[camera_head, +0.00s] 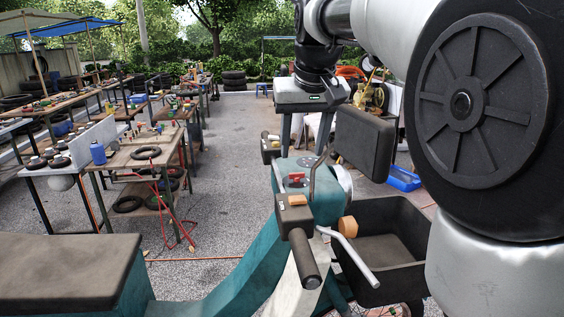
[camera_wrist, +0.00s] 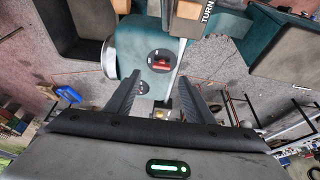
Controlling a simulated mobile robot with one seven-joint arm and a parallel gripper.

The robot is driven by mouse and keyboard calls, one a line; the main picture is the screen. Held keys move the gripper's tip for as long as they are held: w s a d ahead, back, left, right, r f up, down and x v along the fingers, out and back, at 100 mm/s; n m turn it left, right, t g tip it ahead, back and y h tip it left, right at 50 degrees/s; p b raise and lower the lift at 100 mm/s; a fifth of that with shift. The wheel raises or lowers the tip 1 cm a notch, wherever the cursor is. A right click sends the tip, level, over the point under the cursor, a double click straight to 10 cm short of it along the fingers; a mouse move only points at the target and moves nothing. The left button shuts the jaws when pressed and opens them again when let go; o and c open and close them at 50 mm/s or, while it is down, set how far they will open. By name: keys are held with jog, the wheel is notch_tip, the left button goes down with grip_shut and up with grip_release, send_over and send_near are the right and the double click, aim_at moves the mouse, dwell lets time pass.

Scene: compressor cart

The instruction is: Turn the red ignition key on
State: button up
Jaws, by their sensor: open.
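The red ignition key (camera_head: 296,177) sits on a dark round plate on the teal body of the scooter-like vehicle (camera_head: 318,200), behind the handlebar. In the wrist view the red key (camera_wrist: 162,63) lies just beyond the fingertips, roughly between their lines. My gripper (camera_head: 304,148) points down, its two dark fingers spread and empty. It also shows in the wrist view (camera_wrist: 159,82). The fingers look apart from the key; the exact gap above the panel is hard to tell.
A handlebar grip (camera_head: 304,258) and a silver lever (camera_head: 350,252) stand in front of the key. A thin dark curved rod (camera_head: 314,178) rises beside it. A black bin (camera_head: 385,245) is at right, a brown seat (camera_head: 70,270) at left. Workbenches (camera_head: 140,152) stand farther back.

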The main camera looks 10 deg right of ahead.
aim_at(297, 177)
jog(key=x, duration=0.6)
jog(key=shift+w+a+f, duration=0.15)
jog(key=shift+f, duration=0.25)
jog(key=c, duration=1)
jog(key=shift+c, duration=0.2)
jog(key=shift+a+m, duration=0.1)
jog(key=shift+m, duration=0.3)
jog(key=m+h, duration=0.1)
jog(key=m, duration=0.3)
jog(key=m+h, duration=0.1)
jog(key=shift+w+a+m+g+h, duration=0.15)
jog(key=shift+a+m+g+h, duration=0.15)
jog(key=shift+m+g, duration=0.1)
jog(key=m, duration=0.2)
jog(key=m+g+h, duration=0.1)
jog(key=m, duration=0.2)
jog(key=shift+w+a+r, duration=0.1)
jog(key=shift+w, duration=0.1)
jog(key=shift+m, duration=0.3)
